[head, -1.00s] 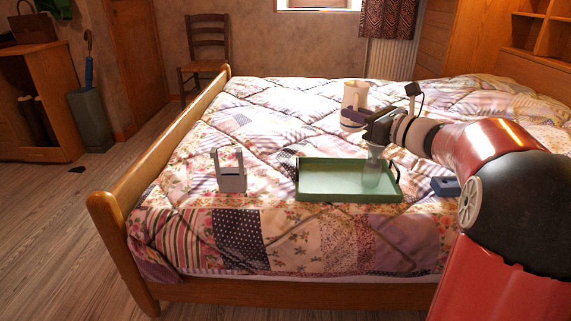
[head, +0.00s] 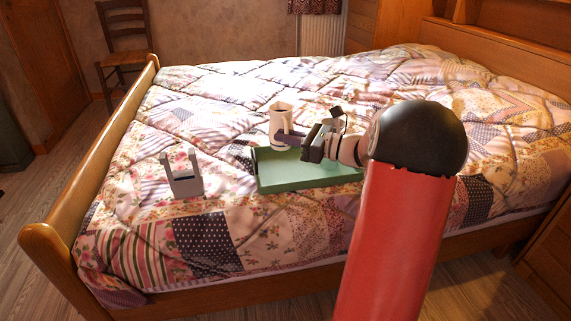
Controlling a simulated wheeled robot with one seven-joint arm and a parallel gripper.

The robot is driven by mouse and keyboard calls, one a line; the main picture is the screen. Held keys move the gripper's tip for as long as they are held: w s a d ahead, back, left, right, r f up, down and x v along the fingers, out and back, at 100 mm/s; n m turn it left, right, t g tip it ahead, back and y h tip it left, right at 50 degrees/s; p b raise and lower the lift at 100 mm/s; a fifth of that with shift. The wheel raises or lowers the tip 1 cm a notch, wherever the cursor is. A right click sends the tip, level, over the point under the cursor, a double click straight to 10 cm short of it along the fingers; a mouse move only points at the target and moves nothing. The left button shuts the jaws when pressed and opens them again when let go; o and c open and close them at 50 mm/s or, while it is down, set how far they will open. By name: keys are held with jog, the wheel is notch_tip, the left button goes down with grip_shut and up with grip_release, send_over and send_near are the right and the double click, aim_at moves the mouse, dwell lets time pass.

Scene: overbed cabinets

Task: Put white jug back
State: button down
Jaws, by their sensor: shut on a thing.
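The white jug (head: 281,118) is upright at the back left of the green tray (head: 300,180). My gripper (head: 290,138) reaches in from the right, and its fingers are shut on the jug's lower part. The jug's base is close to the tray's back rim in the picture; I cannot tell whether it touches the tray or is held above it. My arm hides the right end of the tray.
A grey upright holder (head: 182,178) stands on the quilt left of the tray. The quilted bed (head: 210,100) is mostly clear behind and left. A wooden bed rail (head: 100,160) runs along the left. A chair (head: 122,50) stands beyond.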

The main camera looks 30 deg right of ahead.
jog(key=shift+f+b, duration=0.6)
jog(key=shift+f, duration=2.9)
jog(key=shift+f, duration=0.1)
